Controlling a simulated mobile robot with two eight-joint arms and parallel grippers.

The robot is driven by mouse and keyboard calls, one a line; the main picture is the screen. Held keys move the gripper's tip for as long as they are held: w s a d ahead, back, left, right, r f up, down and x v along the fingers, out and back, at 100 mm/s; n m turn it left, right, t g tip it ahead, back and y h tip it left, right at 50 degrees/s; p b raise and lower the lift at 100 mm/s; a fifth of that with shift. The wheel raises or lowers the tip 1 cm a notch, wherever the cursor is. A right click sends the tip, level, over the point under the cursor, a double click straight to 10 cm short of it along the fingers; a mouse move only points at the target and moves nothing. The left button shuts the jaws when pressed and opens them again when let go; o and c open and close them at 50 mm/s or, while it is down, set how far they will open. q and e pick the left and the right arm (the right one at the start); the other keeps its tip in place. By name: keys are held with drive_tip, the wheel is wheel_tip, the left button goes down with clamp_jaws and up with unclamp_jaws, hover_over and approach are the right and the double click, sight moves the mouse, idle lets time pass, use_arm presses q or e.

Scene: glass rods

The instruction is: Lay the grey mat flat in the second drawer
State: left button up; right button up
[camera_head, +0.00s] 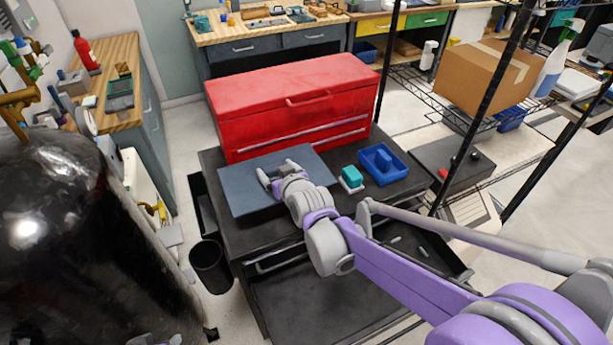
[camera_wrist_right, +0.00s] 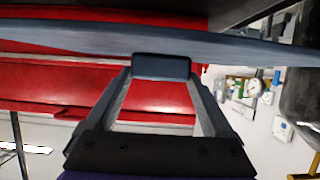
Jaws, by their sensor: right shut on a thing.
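The grey mat (camera_head: 240,197) is a flat, stiff-looking blue-grey sheet over the left part of the black cart's top, in front of the red toolbox. I cannot tell whether it touches the top. My right gripper (camera_head: 277,172) is shut on the mat, above its middle in the head view. In the right wrist view the mat (camera_wrist_right: 70,38) runs edge-on across the picture, with the gripper's fingertips (camera_wrist_right: 160,67) against it. An open black drawer (camera_head: 320,305) shows low at the cart's front, partly behind my right arm. A small grey piece at the bottom edge may be my left gripper.
The red toolbox (camera_head: 290,100) stands behind the mat. A teal-and-white block (camera_head: 351,178) and a blue tray (camera_head: 383,165) sit to its right. A black bin (camera_head: 210,267) stands on the floor left of the cart. A dark shelf post rises on the right.

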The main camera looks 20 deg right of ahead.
drive_tip(key=f, duration=0.5)
drive_tip(key=shift+s+f+b, duration=0.25)
drive_tip(key=shift+s+b, duration=0.1)
drive_tip(key=shift+b, duration=0.05)
use_arm(q)
drive_tip(key=shift+s+f, duration=0.65)
drive_tip(key=shift+f, duration=0.3)
use_arm(e)
drive_tip(key=shift+w+f, duration=0.1)
drive_tip(key=shift+f, duration=1.85)
drive_tip(key=shift+f+b, duration=0.1)
drive_tip(key=shift+b, duration=0.2)
drive_tip(key=o, duration=1.2)
use_arm(q)
drive_tip(key=shift+f, duration=0.15)
use_arm(e)
drive_tip(key=shift+o, duration=0.2)
